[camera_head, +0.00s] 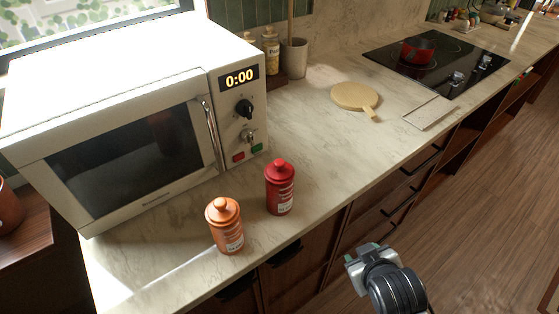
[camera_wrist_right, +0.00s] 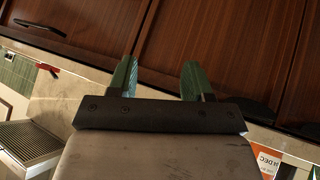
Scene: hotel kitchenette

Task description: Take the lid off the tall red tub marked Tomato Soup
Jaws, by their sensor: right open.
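The tall red tub (camera_head: 280,196) stands upright on the counter in front of the microwave, with a red knobbed lid (camera_head: 279,168) seated on top. Its pale label is too small to read. A shorter-looking orange tub (camera_head: 226,232) with a similar knobbed lid stands to its left and nearer the front edge. My right gripper (camera_head: 358,256) is in front of the counter, to the lower right of the red tub and apart from it. In the right wrist view the gripper (camera_wrist_right: 158,78) is open, with nothing between its green-tipped fingers. My left gripper is out of view.
A white microwave (camera_head: 140,120) stands close behind the tubs. A round wooden board (camera_head: 354,96) lies farther right, before the black hob (camera_head: 440,62) with a red pot (camera_head: 418,50). The counter right of the red tub is clear.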

